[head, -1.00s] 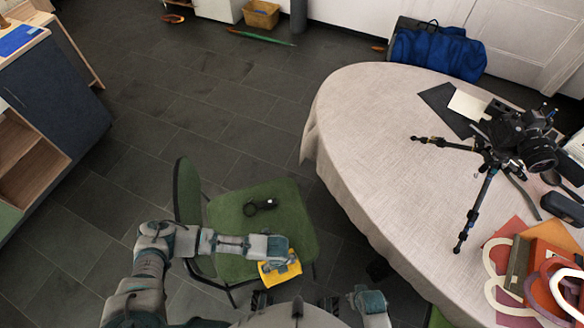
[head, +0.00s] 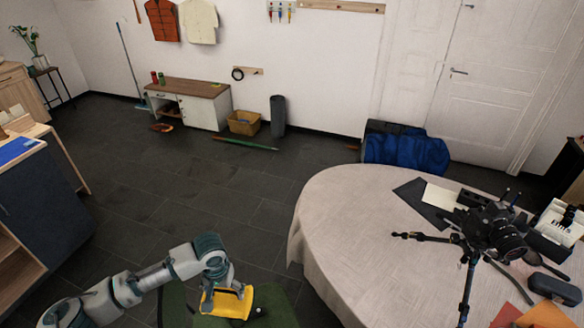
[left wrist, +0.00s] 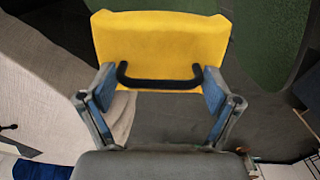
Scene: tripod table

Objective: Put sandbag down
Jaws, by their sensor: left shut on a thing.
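The sandbag (head: 238,303) is yellow with a black handle. It also shows in the left wrist view (left wrist: 160,38), its handle (left wrist: 160,83) running between the two fingers. My left gripper (head: 222,287) is shut on the sandbag at its handle; the fingers show in the left wrist view (left wrist: 160,90). The bag appears in front of the green chair seat (head: 278,312); I cannot tell whether it touches the seat. My right gripper is not in view. A black tripod with a camera (head: 468,270) stands on the round table (head: 350,215).
The table, under a pale cloth, fills the right side. Dark paper, a white sheet and small items lie near the tripod. A dark cabinet (head: 50,200) stands at the left. Open tiled floor (head: 190,185) lies between. A blue bag (head: 405,152) is beyond the table.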

